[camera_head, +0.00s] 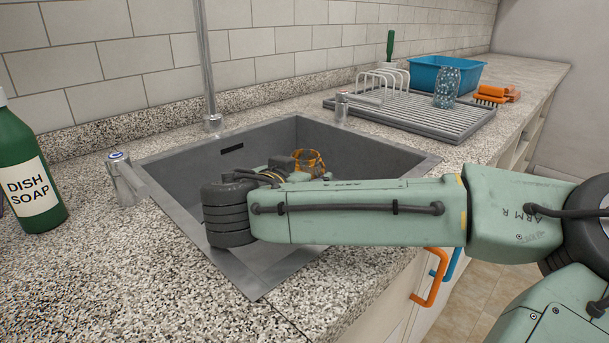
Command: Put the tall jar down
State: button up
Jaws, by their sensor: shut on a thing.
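My arm reaches over the front of the grey sink (355,140), and its wrist bends down into the basin. My gripper (302,161) is small in the view and partly hidden behind my own forearm. It is shut on an amber, see-through jar (313,156), whose rounded rim shows above the forearm. The jar's lower part is hidden, so I cannot tell whether it touches the sink floor.
A green dish soap bottle (32,170) stands on the left counter. A tap (212,122) rises behind the sink.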

jog(key=shift+f+b, duration=0.15)
jog(key=shift+b, duration=0.15)
jog(key=o, duration=1.5)
jog(key=shift+r+p, duration=0.35)
jog(key=shift+p, duration=0.1)
jog(key=b+v, duration=0.1)
jog(key=v, duration=0.6)
jog(key=shift+s, duration=0.25)
jog(key=shift+a, duration=0.1)
